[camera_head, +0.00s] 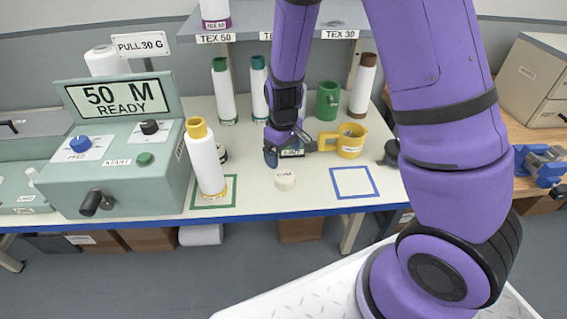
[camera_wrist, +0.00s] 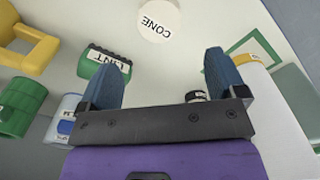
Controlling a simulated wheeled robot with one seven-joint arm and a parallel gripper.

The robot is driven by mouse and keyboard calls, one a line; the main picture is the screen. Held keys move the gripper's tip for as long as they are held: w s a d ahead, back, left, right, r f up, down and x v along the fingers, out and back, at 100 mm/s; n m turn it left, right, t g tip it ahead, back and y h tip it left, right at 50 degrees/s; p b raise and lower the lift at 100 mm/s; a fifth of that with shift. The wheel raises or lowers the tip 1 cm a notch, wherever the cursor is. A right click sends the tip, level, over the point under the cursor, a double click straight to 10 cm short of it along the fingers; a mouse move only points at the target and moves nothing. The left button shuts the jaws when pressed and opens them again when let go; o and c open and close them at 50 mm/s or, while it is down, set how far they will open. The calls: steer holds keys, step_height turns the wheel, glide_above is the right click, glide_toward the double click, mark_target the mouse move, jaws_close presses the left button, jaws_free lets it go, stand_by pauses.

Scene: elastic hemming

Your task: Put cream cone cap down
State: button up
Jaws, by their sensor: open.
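The cream cone cap (camera_head: 285,182) is a short round piece that rests on the white tabletop near its front edge. It lies between the tall yellow-topped cone and the blue square outline. In the wrist view the cap (camera_wrist: 160,18) shows its round top lettered "CONE", at the upper edge. My gripper (camera_head: 287,152) is just behind the cap over the table. In the wrist view my gripper (camera_wrist: 161,66) has its two blue fingers wide apart with nothing held between them. The cap appears beyond the fingertips and apart from them.
The yellow-topped cone (camera_head: 205,160) stands on a green outline at left, beside the tension machine (camera_head: 115,150). The blue square outline (camera_head: 354,183) is empty. A green "LINT" box (camera_wrist: 105,65) is near my gripper.

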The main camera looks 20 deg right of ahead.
steer(key=shift+r, duration=1.3)
steer(key=s+d+r+m+t+y, duration=0.1)
steer(key=s+d+r, duration=0.15)
steer(key=r, duration=0.65)
steer(key=s+d+r+m+t, duration=0.1)
steer(key=s+r, duration=0.3)
steer(key=r, duration=0.6)
steer(key=s+d+r+m+t, duration=0.1)
steer(key=s+r, duration=0.4)
steer(key=s, duration=0.3)
steer(key=s+d+r+m+t+h, duration=0.1)
steer(key=s+d+r+m+t, duration=0.1)
steer(key=s+r, duration=0.4)
steer(key=shift+s+d, duration=0.15)
steer(key=shift+s, duration=0.85)
